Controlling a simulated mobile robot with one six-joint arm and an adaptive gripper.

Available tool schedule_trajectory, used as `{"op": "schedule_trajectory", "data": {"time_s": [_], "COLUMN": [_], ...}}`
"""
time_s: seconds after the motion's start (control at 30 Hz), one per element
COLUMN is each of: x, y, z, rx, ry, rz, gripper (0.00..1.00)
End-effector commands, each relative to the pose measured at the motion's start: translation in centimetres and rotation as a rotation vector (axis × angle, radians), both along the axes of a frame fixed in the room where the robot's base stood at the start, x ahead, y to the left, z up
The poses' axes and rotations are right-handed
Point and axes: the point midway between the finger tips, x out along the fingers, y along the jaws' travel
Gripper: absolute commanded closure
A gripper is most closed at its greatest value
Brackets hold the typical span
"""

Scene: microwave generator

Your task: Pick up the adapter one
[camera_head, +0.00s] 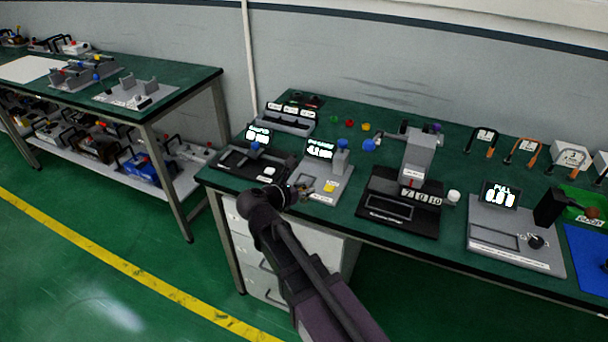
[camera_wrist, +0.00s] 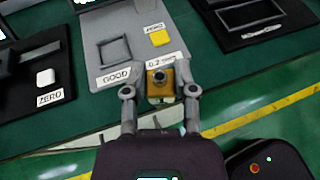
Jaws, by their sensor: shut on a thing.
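A small brass-coloured block with a dark round top (camera_wrist: 160,88) sits between the fingertips of my gripper (camera_wrist: 160,74) in the wrist view. It may be adapter one, but no label shows on it. My gripper is shut on it at the front edge of a grey gauge device (camera_wrist: 112,50). I cannot tell whether the block still touches the device or the table. In the head view my gripper (camera_head: 303,190) is low over the front of this device (camera_head: 312,163), and the block is hard to make out.
The grey device bears a yellow ZERO button (camera_wrist: 160,38). A black device (camera_head: 240,163) stands to its left and a black press-like device (camera_head: 395,205) to its right. Small coloured pieces (camera_head: 350,124) lie behind. The green table (camera_head: 370,258) ends just in front.

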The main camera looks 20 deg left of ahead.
Motion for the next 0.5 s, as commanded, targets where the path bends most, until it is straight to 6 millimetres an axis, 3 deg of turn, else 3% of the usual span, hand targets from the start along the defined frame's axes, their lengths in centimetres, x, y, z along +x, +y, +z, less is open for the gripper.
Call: {"op": "schedule_trajectory", "data": {"time_s": [0.2,0.5], "x": [-2.2,-2.7], "y": [-0.7,-0.9], "z": [0.2,0.3], "rx": [-0.001,0.0], "ry": [0.0,0.0], "rz": [0.001,0.0], "gripper": [1.0,1.0]}}
